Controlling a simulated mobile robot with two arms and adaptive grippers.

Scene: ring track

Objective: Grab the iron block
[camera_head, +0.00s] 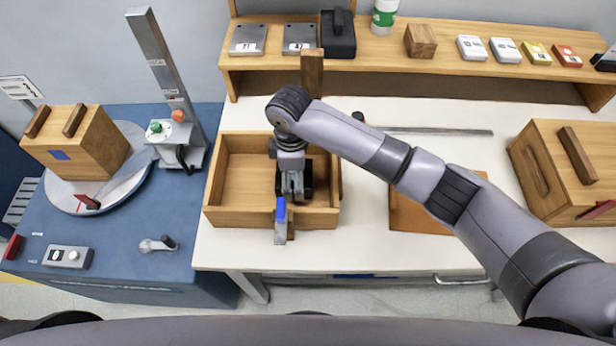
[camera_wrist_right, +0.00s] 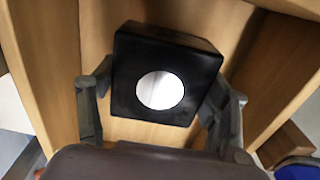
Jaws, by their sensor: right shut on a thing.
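The iron block (camera_head: 307,178) is black. In the right wrist view the iron block (camera_wrist_right: 160,55) shows a round pale disc on its upper face. It sits inside an open wooden box (camera_head: 250,218) on the white table. My right gripper (camera_head: 293,192) reaches down into the box and is shut on the block. In the right wrist view its fingers lie on the block's left and right sides. The block's lower part is hidden, so I cannot tell whether it touches the box floor. My left gripper is not in view.
A grey and blue upright piece (camera_head: 281,222) stands at the box's front wall. A wooden shelf (camera_head: 375,39) with several small items runs along the back. A wooden cabinet (camera_head: 545,150) stands at right, and a blue table (camera_head: 120,225) at left. The left part of the box is empty.

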